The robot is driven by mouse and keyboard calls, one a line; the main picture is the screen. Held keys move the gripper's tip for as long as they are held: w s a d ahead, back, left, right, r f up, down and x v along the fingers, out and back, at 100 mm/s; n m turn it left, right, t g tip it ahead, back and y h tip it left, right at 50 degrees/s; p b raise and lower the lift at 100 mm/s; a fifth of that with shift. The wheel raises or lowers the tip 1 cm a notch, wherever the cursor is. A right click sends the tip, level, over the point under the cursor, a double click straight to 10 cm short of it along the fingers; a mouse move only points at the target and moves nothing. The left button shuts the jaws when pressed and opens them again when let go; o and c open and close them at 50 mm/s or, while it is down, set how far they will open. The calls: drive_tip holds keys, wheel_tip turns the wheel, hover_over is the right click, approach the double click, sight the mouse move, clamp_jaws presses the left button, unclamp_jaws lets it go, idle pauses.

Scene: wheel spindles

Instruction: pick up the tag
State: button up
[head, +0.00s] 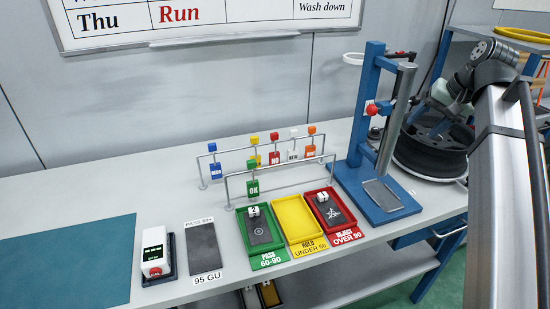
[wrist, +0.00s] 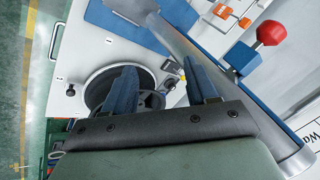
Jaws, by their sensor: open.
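Several coloured tags hang from two wire rails on the bench in the head view. A green OK tag (head: 253,187) hangs alone on the front rail. On the back rail hang a blue REDO tag (head: 216,171), a yellow tag (head: 255,160), a red NO tag (head: 275,158), a white tag (head: 293,155) and an orange tag (head: 310,151). My gripper (head: 424,107) is at the right, above the black wheel (head: 425,158) and far from the rails. In the wrist view my gripper (wrist: 163,75) is open, blue fingers apart, nothing between them. Orange pieces (wrist: 223,12) show at the top.
A blue stand with a grey post (head: 395,120) and red knob (head: 372,109) rises between my gripper and the tags. Green (head: 270,250), yellow (head: 318,238) and red (head: 347,225) trays stand before the rails. A white device (head: 154,250) and teal mat (head: 70,262) lie left.

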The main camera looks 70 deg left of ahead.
drive_tip(key=s+a+r+n, duration=0.1)
drive_tip(key=s+a+r, duration=0.1)
drive_tip(key=s+r, duration=0.1)
drive_tip(key=s+a+r, duration=0.3)
drive_tip(key=s, duration=0.1)
drive_tip(key=s+a+r+n, duration=0.1)
drive_tip(key=s+a+r, duration=0.1)
drive_tip(key=s+r, duration=0.1)
drive_tip(key=shift+s+a+r+n, duration=0.1)
drive_tip(key=shift+s+a+n, duration=0.05)
drive_tip(key=shift+s, duration=0.25)
drive_tip(key=shift+s+a+r+n, duration=0.1)
drive_tip(key=shift+s+a+n, duration=0.05)
drive_tip(key=shift+s, duration=0.2)
drive_tip(key=s+a+f+n, duration=0.3)
drive_tip(key=s+a+f, duration=0.1)
drive_tip(key=s+a, duration=0.6)
drive_tip(key=n+t, duration=0.1)
drive_tip(key=n, duration=0.2)
approach(254, 137)
drive_tip(key=shift+h, duration=0.3)
drive_tip(key=x, duration=0.8)
drive_tip(key=shift+a+f, duration=0.25)
drive_tip(key=shift+a, duration=0.1)
drive_tip(key=shift+c, duration=0.3)
clamp_jaws()
